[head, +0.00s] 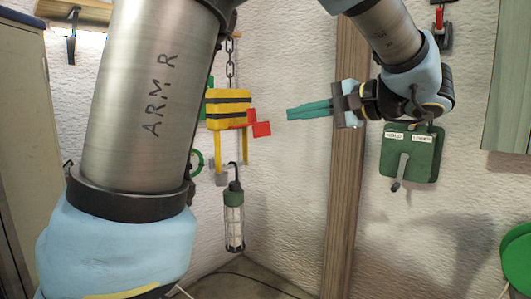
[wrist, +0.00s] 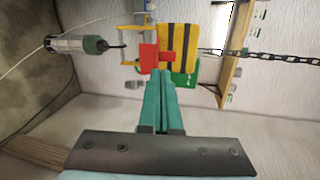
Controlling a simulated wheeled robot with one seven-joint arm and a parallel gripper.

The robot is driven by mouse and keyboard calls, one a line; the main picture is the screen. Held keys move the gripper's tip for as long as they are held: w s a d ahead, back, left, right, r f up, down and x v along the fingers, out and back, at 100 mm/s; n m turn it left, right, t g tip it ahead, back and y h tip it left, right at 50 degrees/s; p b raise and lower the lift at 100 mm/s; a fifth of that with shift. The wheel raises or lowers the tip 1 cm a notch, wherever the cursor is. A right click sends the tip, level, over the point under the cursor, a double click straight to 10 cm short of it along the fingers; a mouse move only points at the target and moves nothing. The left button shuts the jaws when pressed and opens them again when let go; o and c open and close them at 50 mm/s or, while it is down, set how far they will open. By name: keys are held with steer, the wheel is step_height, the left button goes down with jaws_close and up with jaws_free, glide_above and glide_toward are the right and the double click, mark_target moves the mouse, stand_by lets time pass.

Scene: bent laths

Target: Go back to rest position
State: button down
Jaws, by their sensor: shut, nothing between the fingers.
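My gripper (head: 290,113) has long teal fingers, pressed together with nothing between them. In the head view it points left, in front of the pale wall and to the right of a yellow and black striped hoist block (head: 228,108). A red part (head: 261,129) sticks out from the block towards my fingertips, with a small gap in the head view. In the wrist view my gripper (wrist: 160,73) points up the picture, and its tips overlap the lower edge of the red part (wrist: 148,54). The striped block (wrist: 178,47) shows just beyond. Whether they touch is hard to tell.
The block hangs from a chain (head: 231,68). A caged lamp (head: 234,222) hangs below it. A wooden post (head: 346,190) stands behind my wrist. A green box (head: 411,153) with a lever is on the wall. A green round thing (head: 517,255) is at the right edge.

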steer(key=s+a+f+n+g+h, duration=0.1)
steer(key=a+f+n+g+h, duration=0.2)
steer(key=a+f, duration=0.3)
steer(key=s+a+f+n+g+h, duration=0.1)
steer(key=a+f, duration=0.5)
steer(key=f, duration=0.8)
steer(key=s+a+f+n+g+h, duration=0.1)
steer(key=a+f+n+g+h, duration=0.3)
steer(key=a+f+h, duration=0.3)
step_height(320, 180, down, 3)
steer(key=shift+s+f+n+g+h, duration=0.15)
steer(key=shift+s+n+g+h, duration=0.2)
steer(key=shift+g, duration=0.35)
